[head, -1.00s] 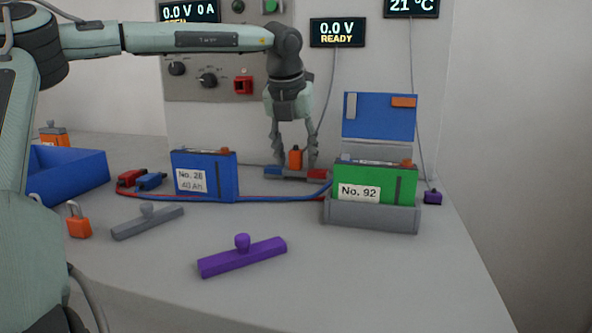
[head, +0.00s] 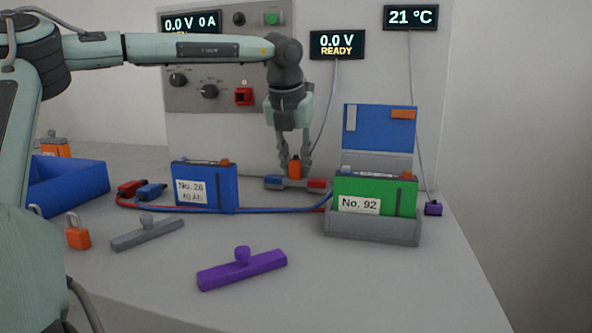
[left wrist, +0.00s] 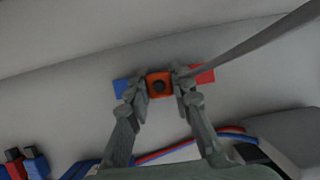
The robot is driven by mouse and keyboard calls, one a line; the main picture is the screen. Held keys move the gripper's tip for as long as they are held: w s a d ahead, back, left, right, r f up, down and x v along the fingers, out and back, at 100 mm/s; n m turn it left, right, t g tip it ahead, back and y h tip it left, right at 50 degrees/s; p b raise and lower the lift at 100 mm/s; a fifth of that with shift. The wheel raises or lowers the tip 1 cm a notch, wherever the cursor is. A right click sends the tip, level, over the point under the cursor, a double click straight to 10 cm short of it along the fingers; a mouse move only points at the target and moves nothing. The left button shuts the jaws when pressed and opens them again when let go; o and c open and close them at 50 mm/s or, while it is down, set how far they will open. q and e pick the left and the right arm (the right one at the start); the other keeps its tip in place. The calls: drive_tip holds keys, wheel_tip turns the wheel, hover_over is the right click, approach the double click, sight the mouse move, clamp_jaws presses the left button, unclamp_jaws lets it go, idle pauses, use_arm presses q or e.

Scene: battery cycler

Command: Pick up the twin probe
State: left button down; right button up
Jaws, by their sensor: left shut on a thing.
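The twin probe is a short bar, blue at the left end and red at the right (head: 317,184), with an orange knob in the middle. It is at the back of the bench, in front of the panel. My left gripper (head: 294,168) points down from above and its fingers are shut on the orange knob. In the left wrist view the fingers press the orange knob from both sides, with the blue end (left wrist: 121,88) and red end (left wrist: 206,75) sticking out. I cannot tell whether the bar touches the bench. My right gripper is out of view.
A blue battery No. 26 (head: 220,189) stands left of the probe. A green battery No. 92 (head: 400,197) sits in a grey holder (head: 372,231) with a raised lid at right. Red and blue cables cross between them. Purple (head: 243,270) and grey (head: 146,235) handled bars lie in front.

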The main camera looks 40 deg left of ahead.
sight(292, 159)
use_arm(q)
drive_tip(key=shift+r, duration=0.5)
drive_tip(key=r, duration=0.3)
drive_tip(key=shift+s+a+r, duration=0.3)
drive_tip(key=shift+a, duration=0.05)
drive_tip(key=s+a+r, duration=0.6)
drive_tip(key=s+a, duration=0.1)
drive_tip(key=shift+s+a, duration=0.25)
drive_tip(key=shift+s, duration=0.1)
